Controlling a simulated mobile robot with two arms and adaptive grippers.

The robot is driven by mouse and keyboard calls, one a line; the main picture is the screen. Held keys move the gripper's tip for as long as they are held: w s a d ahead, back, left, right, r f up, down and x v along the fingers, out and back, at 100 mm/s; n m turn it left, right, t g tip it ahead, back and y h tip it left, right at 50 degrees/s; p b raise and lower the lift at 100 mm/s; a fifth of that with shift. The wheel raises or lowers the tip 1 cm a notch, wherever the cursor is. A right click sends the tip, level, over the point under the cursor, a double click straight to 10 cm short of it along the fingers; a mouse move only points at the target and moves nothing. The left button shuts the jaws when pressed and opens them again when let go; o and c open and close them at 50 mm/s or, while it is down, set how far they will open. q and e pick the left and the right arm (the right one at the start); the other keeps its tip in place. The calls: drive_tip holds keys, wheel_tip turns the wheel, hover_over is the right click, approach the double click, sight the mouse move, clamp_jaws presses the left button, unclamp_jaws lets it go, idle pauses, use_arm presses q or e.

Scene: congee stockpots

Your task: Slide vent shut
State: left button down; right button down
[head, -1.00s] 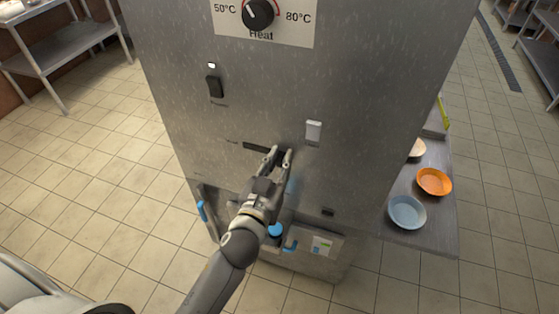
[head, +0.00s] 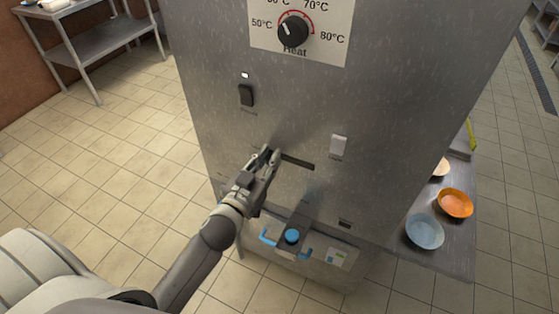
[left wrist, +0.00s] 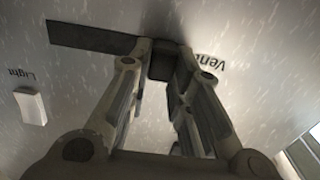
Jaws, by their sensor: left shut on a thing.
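The vent is a dark horizontal slot (head: 298,162) in the steel front of the machine, under the power switch and the light switch. In the left wrist view, its small dark slider knob (left wrist: 161,66) sits at the slot's end beside the printed word "Vent", with the empty slot (left wrist: 90,37) stretching away to the left. My left gripper (head: 267,156) is shut on this knob at the slot's left end in the head view. Its fingers hide the knob there. My right gripper is not in view.
The heat dial (head: 293,30) is above, with the power switch (head: 246,95) and light switch (head: 338,145) below it. An orange bowl (head: 455,203) and blue bowl (head: 424,232) stand on a side shelf at right.

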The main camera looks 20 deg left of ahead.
use_arm(q)
drive_tip(key=shift+a, duration=0.2)
drive_tip(key=c, duration=1.3)
unclamp_jaws()
drive_tip(key=shift+a, duration=0.15)
drive_tip(key=shift+s, duration=0.4)
drive_tip(key=s, duration=1.1)
drive_tip(key=shift+s+a, duration=0.1)
drive_tip(key=shift+a, duration=0.05)
